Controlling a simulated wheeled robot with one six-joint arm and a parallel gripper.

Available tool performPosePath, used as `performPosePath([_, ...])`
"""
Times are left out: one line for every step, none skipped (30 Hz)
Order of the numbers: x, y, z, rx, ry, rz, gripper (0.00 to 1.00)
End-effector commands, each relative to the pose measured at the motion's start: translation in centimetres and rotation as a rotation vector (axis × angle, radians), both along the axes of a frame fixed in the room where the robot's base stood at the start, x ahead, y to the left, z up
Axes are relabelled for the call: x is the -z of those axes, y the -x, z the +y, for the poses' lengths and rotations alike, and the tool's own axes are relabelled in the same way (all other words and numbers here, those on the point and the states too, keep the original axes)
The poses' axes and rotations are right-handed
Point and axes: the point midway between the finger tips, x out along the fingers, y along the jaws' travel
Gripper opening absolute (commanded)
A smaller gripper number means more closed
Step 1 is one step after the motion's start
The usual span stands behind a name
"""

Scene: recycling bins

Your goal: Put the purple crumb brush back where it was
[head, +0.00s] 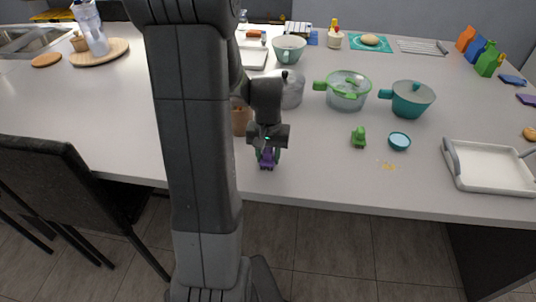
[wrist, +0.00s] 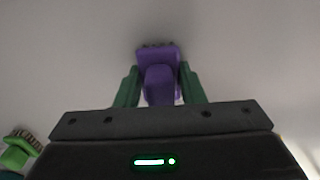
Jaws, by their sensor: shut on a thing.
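The purple crumb brush (head: 267,161) is at the front of the table, held by my gripper (head: 267,154). In the wrist view my gripper (wrist: 160,92) has its two green fingers on either side of the purple crumb brush (wrist: 158,72), shut on its handle part. The dark bristles show at the far end of the brush. The brush is at or just above the white tabletop; I cannot tell whether it touches.
A green brush (head: 359,138), a small blue bowl (head: 399,141) and yellow crumbs (head: 387,165) lie to the right. A white tray (head: 489,184) is at far right. Pots (head: 348,92) stand behind. A brown pot (head: 240,120) is partly hidden by my arm. Bare tabletop lies between gripper and crumbs.

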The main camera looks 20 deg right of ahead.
Motion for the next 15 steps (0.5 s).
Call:
performPosePath([0.25, 0.0, 0.0, 0.0, 0.0, 0.0, 0.02])
performPosePath([0.37, 0.0, 0.0, 0.0, 0.0, 0.0, 0.02])
performPosePath([0.39, 0.0, 0.0, 0.0, 0.0, 0.0, 0.37])
performPosePath([0.3, 0.0, 0.0, 0.0, 0.0, 0.0, 0.43])
performPosePath([0.28, 0.0, 0.0, 0.0, 0.0, 0.0, 0.49])
performPosePath([0.28, 0.0, 0.0, 0.0, 0.0, 0.0, 0.57])
performPosePath([0.28, 0.0, 0.0, 0.0, 0.0, 0.0, 0.57])
performPosePath([0.28, 0.0, 0.0, 0.0, 0.0, 0.0, 0.57])
performPosePath([0.28, 0.0, 0.0, 0.0, 0.0, 0.0, 0.57])
performPosePath([0.28, 0.0, 0.0, 0.0, 0.0, 0.0, 0.57])
performPosePath([0.27, 0.0, 0.0, 0.0, 0.0, 0.0, 0.57])
performPosePath([0.27, 0.0, 0.0, 0.0, 0.0, 0.0, 0.57])
performPosePath([0.27, 0.0, 0.0, 0.0, 0.0, 0.0, 0.57])
performPosePath([0.25, 0.0, 0.0, 0.0, 0.0, 0.0, 0.57])
performPosePath([0.16, -0.01, -0.01, 0.0, 0.0, 0.0, 0.57])
